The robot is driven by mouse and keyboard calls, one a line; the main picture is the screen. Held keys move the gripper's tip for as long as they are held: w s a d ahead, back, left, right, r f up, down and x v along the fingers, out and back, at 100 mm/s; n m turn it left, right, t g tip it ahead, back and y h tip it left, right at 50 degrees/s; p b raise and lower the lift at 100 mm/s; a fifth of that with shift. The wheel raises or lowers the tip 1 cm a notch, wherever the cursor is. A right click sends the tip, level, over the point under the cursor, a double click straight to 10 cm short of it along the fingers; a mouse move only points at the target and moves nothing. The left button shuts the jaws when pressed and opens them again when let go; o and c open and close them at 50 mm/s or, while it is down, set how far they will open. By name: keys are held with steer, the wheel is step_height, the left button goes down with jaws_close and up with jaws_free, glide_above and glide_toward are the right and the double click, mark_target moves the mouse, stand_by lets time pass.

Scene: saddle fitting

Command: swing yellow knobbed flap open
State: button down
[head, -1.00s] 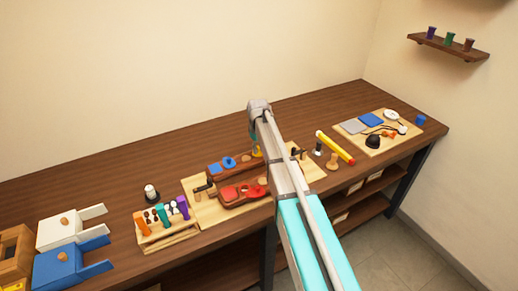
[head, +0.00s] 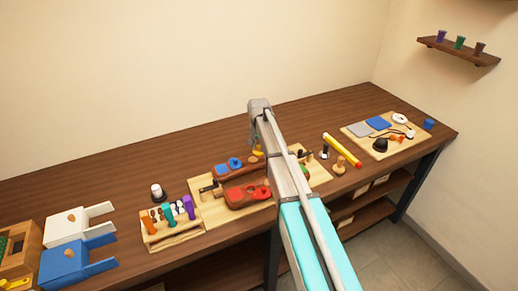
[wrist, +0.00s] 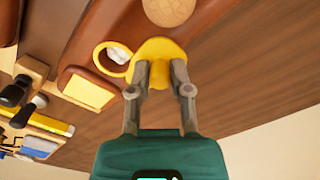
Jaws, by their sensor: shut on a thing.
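The yellow flap (wrist: 157,47) lies on the brown saddle-shaped body (wrist: 95,25) in the wrist view. My gripper (wrist: 159,74) is shut on its yellow knob, with a fingertip on each side. To the left of the flap is a yellow-rimmed round opening (wrist: 101,57). The opening is at least largely uncovered, and something white shows inside it. In the head view a bit of yellow (head: 258,153) shows beside my arm, which hides most of the gripper and flap.
A yellow square pad (wrist: 88,89) and a tan round piece (wrist: 169,10) are near the flap. The red piece (head: 235,195) and blue pieces (head: 221,170) lie left of my arm. A tool rack (head: 172,228) stands further left. Bare bench (wrist: 225,90) lies right of the gripper.

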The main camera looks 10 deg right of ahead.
steer(key=m, duration=0.1)
steer(key=w+m, duration=0.1)
steer(key=m, duration=0.1)
steer(key=shift+m, duration=0.3)
stand_by(0.4)
steer(key=c, duration=0.5)
jaws_free()
steer(key=shift+c, duration=0.2)
steer(key=shift+a+r, duration=0.1)
